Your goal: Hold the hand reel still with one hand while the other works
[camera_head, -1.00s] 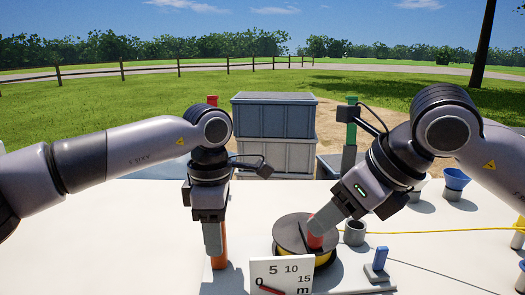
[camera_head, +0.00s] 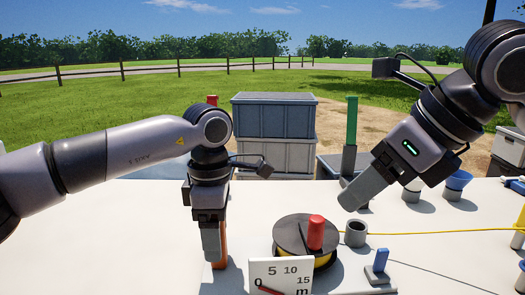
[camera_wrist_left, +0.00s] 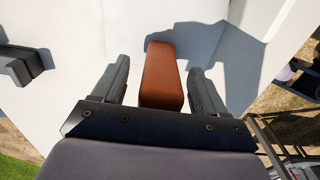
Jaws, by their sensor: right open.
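The hand reel (camera_head: 290,240) is a black disc with yellow line wound under its flange, lying on the white table. A red knob (camera_head: 315,232) stands upright on its top. An orange-brown upright grip (camera_head: 222,252) stands just left of the reel; whether it joins the reel is not clear. My left gripper (camera_head: 212,240) points down at this grip. In the left wrist view the grip (camera_wrist_left: 162,75) stands between the two fingers, with a narrow gap showing on each side. My right gripper (camera_head: 352,198) is open and empty, above and right of the reel, clear of the knob.
A white scale card (camera_head: 280,275) with a red pointer stands in front of the reel. A grey cup (camera_head: 355,233), a blue upright lever (camera_head: 381,262) and a yellow line (camera_head: 430,232) lie right of it. Stacked crates (camera_head: 275,125) stand behind the table.

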